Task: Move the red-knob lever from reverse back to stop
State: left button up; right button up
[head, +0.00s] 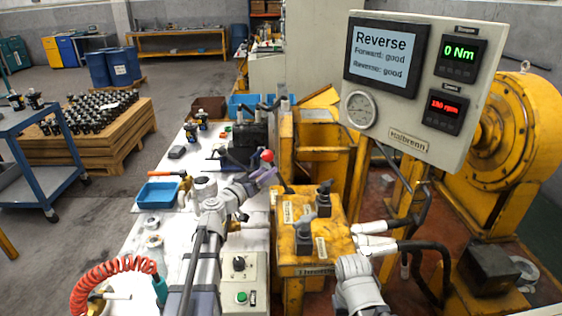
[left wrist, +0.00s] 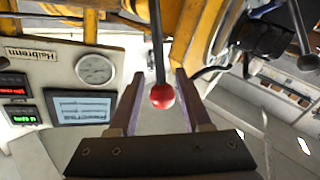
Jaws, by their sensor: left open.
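The red knob (head: 267,156) tops a lever at the far side of the yellow stand. In the left wrist view the red knob (left wrist: 162,96) and its dark rod (left wrist: 157,45) lie between the two fingers of my left gripper (left wrist: 158,74). The gripper is open, with visible gaps on both sides of the knob. In the head view my left gripper (head: 264,174) is right at the knob. The display (head: 382,54) reads "Reverse", with forward and reverse both "good". The lever's base is hidden in the head view.
The yellow stand (head: 311,256) carries two black-handled levers, the far one (head: 325,192) and the near one (head: 304,232). The panel (head: 408,141) stands to the right with a gauge (head: 361,109). A white table (head: 135,215) with parts and a blue tray (head: 158,194) is at left.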

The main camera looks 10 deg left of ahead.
pick_arm(q)
jog(key=x, duration=0.7)
jog(key=shift+w+d, duration=0.15)
jog(key=shift+w, duration=0.15)
jog(key=shift+f, duration=0.1)
jog(key=shift+c, duration=0.2)
grip_shut()
dwell(0.8)
